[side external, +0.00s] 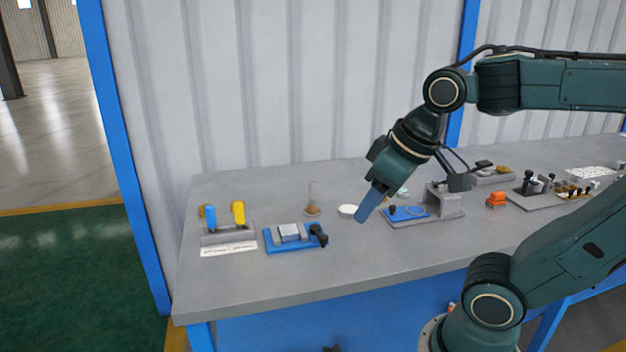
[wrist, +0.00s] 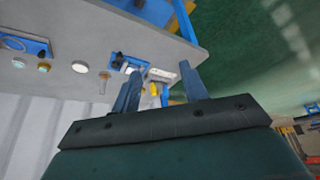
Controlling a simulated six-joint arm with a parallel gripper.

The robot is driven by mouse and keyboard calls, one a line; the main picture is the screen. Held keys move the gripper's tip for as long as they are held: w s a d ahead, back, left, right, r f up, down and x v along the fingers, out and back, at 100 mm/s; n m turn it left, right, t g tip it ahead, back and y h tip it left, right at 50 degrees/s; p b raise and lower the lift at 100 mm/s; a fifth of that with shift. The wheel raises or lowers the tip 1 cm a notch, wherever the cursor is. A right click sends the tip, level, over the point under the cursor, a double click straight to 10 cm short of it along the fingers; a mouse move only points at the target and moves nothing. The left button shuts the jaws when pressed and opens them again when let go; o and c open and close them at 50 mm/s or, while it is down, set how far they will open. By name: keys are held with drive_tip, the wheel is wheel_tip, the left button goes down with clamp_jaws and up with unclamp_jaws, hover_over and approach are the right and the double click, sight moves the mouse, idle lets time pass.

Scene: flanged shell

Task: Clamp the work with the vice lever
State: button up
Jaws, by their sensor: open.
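A small vice with a blue base (side external: 270,246) sits on the left part of the bench. A light grey block, the work (side external: 289,231), sits in it, between grey jaws as far as I can tell. The black vice lever (side external: 319,236) is at its right end. My gripper (side external: 366,208) is in the air above and to the right of the vice, apart from it and angled down. In the wrist view my gripper (wrist: 161,84) has its two blue fingers spread with nothing between them. The vice (wrist: 118,64) shows small there, beyond the left finger and partly hidden.
A grey stand with a blue and a yellow handle (side external: 238,212) is left of the vice, with a white label (side external: 228,249) before it. A white round dish (side external: 347,211) and a fixture with a blue plate (side external: 407,213) lie to the right. Bare bench (side external: 330,270) lies in front.

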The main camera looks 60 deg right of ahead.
drive_tip(key=w+d+m+g, duration=0.1)
drive_tip(key=w+d, duration=0.2)
drive_tip(key=w, duration=0.3)
drive_tip(key=m+g, duration=0.3)
drive_tip(key=g, duration=0.1)
hover_over(324, 235)
wheel_tip(324, 235, down, 9)
drive_tip(key=shift+a+f, duration=0.1)
drive_tip(key=shift+f, duration=0.05)
wheel_tip(324, 235, down, 14)
drive_tip(key=shift+r, duration=0.1)
drive_tip(key=shift+c, duration=0.4)
clamp_jaws()
